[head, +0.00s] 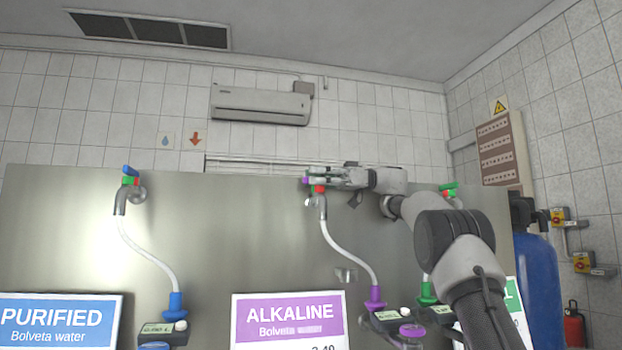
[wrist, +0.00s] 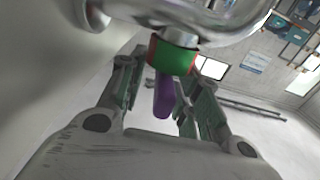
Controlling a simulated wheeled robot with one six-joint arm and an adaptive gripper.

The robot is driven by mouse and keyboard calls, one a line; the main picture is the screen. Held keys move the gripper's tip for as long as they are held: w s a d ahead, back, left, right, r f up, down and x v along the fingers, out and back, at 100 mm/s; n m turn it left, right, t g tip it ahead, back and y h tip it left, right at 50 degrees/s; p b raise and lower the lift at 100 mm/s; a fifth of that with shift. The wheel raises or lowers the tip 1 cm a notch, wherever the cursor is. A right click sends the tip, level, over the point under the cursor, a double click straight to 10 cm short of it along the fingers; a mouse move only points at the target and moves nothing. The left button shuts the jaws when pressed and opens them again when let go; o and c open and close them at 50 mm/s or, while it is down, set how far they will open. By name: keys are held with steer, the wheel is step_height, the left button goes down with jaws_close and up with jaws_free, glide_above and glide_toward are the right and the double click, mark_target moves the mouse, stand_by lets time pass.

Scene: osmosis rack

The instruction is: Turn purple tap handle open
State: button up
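The purple tap handle (wrist: 164,97) shows in the wrist view between the two fingers of my gripper (wrist: 160,100). The fingers stand apart, with gaps visible on both sides of the handle. A red and green collar (wrist: 173,57) joins the handle to the shiny metal tap (wrist: 195,22). In the head view my gripper (head: 316,175) is at the tap on the metal panel, above the ALKALINE sign. Only a small bit of the purple handle (head: 306,181) shows there, with the rest hidden by the gripper.
A blue-handled tap (head: 130,171) is at left and a green-handled tap (head: 449,189) is at right, behind my arm. The steel panel (head: 220,230) lies close to my gripper. A clear hose (head: 338,248) hangs below the purple tap.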

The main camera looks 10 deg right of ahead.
steer(key=shift+a, duration=0.75)
jaws_close()
steer(key=shift+m+t, duration=0.4)
steer(key=shift+t, duration=0.2)
steer(key=m+t, duration=0.2)
steer(key=t, duration=0.1)
steer(key=shift+w+h, duration=0.15)
steer(key=shift+h, duration=0.15)
steer(key=m+t+h, duration=0.2)
steer(key=m+t, duration=0.1)
steer(key=w+m+t+h, duration=0.1)
steer(key=m+t+h, duration=0.2)
steer(key=t, duration=0.1)
steer(key=d+m+t+h, duration=0.1)
steer(key=m+t+h, duration=0.2)
steer(key=t, duration=0.1)
steer(key=shift+w, duration=0.2)
steer(key=shift+t+h, duration=0.3)
